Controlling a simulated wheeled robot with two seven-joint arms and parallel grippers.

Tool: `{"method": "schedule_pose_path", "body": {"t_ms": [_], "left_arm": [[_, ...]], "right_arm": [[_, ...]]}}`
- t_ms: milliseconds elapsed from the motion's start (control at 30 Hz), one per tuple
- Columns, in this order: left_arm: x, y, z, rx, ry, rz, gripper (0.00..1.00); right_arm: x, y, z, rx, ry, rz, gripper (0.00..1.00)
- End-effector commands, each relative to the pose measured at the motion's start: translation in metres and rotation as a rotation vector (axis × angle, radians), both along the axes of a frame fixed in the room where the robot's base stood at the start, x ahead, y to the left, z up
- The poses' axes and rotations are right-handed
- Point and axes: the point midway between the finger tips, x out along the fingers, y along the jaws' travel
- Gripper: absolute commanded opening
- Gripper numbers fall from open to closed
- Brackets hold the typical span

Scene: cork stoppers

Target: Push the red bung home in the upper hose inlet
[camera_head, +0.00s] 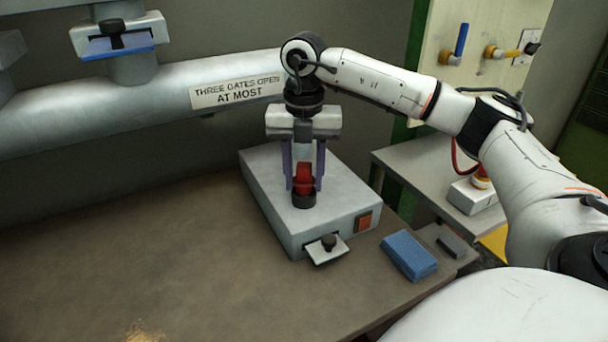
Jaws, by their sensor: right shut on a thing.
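The red bung (304,177) is upright between the two purple fingers of my right gripper (304,184), which is shut on it. The gripper points straight down over the grey box (347,207) on the bench. Directly below the bung is a short black ring-shaped inlet (304,201) on the box's top face. The bung's lower end meets the ring's mouth in the picture; I cannot tell how deep it sits, because the fingers and rim hide part of it. My left gripper is not in view.
A small plate with a black knob (327,247) juts from the box's front, beside an orange switch (364,222). A blue block (408,255) lies to the right. A large pipe (190,95) with a sign runs behind. The bench's left side (130,255) is clear.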

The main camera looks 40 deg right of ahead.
Motion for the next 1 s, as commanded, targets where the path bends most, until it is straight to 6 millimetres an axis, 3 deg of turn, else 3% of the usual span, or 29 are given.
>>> {"method": "schedule_pose_path", "body": {"t_ms": [1000], "left_arm": [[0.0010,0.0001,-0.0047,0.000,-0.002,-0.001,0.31]], "right_arm": [[0.0000,-0.0001,-0.0081,0.000,0.000,0.000,0.15]]}}
